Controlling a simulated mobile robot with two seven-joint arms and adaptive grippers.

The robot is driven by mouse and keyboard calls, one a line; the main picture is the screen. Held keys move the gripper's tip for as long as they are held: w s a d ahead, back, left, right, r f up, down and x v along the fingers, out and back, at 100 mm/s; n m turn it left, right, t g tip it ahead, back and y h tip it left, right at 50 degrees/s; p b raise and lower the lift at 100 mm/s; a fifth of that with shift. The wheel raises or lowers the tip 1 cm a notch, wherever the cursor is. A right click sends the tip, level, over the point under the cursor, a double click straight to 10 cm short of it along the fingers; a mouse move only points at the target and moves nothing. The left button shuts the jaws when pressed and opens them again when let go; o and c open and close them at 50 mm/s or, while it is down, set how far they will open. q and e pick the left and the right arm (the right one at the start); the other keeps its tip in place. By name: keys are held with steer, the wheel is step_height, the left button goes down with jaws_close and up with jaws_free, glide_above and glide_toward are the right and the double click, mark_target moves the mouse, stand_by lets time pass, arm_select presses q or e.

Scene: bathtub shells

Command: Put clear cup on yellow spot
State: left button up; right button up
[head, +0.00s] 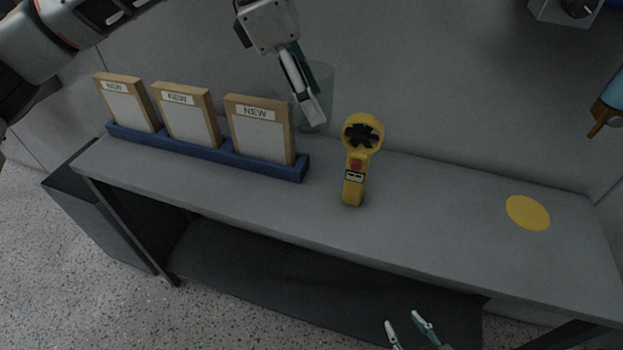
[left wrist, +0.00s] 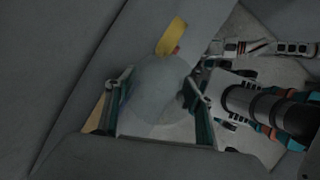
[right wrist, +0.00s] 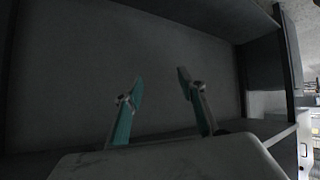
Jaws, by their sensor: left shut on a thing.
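The clear cup (head: 322,98) is a faint see-through shape at the back of the bench, right of the framed cards. My left gripper (head: 314,108) is shut on it; in the left wrist view the round cup (left wrist: 160,88) sits between the two fingers (left wrist: 160,100). Whether its base touches the bench is hard to tell. The yellow spot (head: 527,212) is a flat disc on the right part of the bench, with nothing on it. My right gripper (head: 410,330) is open and empty, low in front of the bench; its fingers (right wrist: 158,95) are apart in the right wrist view.
A yellow fan-headed handheld meter (head: 355,160) stands on the bench between the cup and the spot. Several framed cards stand in a blue rack (head: 215,152) on the left. The grey bench (head: 430,210) is clear between meter and spot. A blue tool (head: 610,100) hangs at right.

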arm_select(q)
step_height(320, 180, down, 17)
steer(key=shift+r+b, duration=0.1)
steer(key=shift+b, duration=0.65)
step_height(320, 180, down, 3)
steer(key=shift+f, duration=0.2)
steer(key=shift+f, duration=0.1)
steer(key=o, duration=1.1)
